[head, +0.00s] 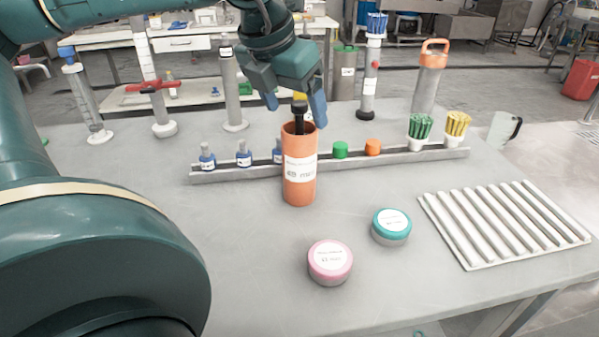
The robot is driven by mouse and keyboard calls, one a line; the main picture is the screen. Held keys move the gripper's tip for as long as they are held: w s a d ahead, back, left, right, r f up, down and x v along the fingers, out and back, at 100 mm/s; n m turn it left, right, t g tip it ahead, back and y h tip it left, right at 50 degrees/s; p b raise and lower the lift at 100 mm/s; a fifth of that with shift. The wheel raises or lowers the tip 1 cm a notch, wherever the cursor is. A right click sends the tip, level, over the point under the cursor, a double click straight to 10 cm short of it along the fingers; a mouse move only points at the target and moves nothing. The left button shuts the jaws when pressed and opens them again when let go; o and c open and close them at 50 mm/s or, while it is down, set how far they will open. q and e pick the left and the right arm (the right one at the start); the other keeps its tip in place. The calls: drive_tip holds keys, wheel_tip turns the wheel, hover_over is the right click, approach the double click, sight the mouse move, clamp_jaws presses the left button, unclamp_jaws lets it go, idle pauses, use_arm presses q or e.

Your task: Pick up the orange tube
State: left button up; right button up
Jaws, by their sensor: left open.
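The orange tube (300,185) stands upright near the middle of the grey table, with a white label on its front. A black knobbed piece (299,117) sticks up from its top. My left gripper (295,104) points down just above the tube with blue fingers spread apart. The black piece shows between the fingers; I cannot tell whether they touch it. The gripper holds nothing that I can see. My right gripper is not in view.
A pink-lidded jar (330,262) and a teal-lidded jar (391,226) stand in front. A ridged tray (505,222) lies right. Tall cylinders, one with an orange handle (430,75), stand behind.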

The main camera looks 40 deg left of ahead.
sight(296, 120)
use_arm(q)
drive_tip(key=x, duration=0.5)
drive_tip(key=shift+f, duration=0.4)
drive_tip(key=c, duration=1.4)
drive_tip(key=shift+r, duration=0.1)
drive_tip(key=shift+c, duration=0.2)
